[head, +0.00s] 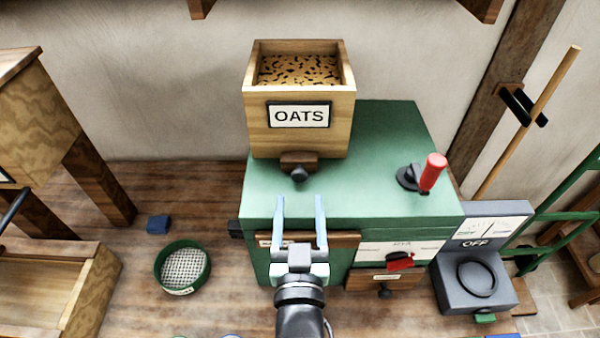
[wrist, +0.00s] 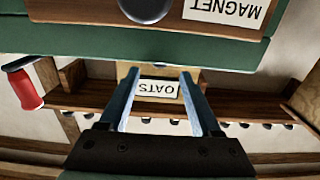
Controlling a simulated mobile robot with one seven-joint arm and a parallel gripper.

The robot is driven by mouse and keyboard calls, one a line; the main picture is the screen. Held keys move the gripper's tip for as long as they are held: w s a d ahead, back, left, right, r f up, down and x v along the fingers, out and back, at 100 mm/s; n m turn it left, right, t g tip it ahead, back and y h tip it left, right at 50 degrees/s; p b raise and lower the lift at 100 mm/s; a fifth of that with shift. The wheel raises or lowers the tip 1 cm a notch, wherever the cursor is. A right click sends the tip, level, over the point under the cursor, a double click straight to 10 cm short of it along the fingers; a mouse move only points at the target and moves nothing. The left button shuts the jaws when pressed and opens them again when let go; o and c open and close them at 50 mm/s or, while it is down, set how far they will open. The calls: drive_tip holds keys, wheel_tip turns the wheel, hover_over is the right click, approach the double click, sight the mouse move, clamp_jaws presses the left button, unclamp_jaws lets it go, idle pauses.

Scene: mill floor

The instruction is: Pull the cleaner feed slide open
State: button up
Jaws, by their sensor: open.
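The cleaner is a green box (head: 385,140) with a wooden hopper labelled OATS (head: 255,135) on top. At the hopper's foot is a small brown wooden slide (head: 292,158) with a dark round knob (head: 299,174). The slide sits close under the hopper front. My gripper (head: 300,203) is open and empty. Its fingers point toward the knob, which shows between and just beyond the fingertips; I see no contact. In the wrist view, which is upside down, the OATS label (wrist: 158,89) shows between the fingers (wrist: 160,78).
A drawer labelled MAGNET (wrist: 90,10) with a dark knob (wrist: 146,7) is on the cleaner's front. A red-handled lever (head: 433,172) stands right on the cleaner top. A grey switch box (head: 475,285) reads OFF.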

sight(300, 177)
drive_tip(key=shift+w+p, duration=0.75)
drive_tip(key=shift+w, duration=2.45)
drive_tip(key=shift+c, duration=0.3)
clamp_jaws()
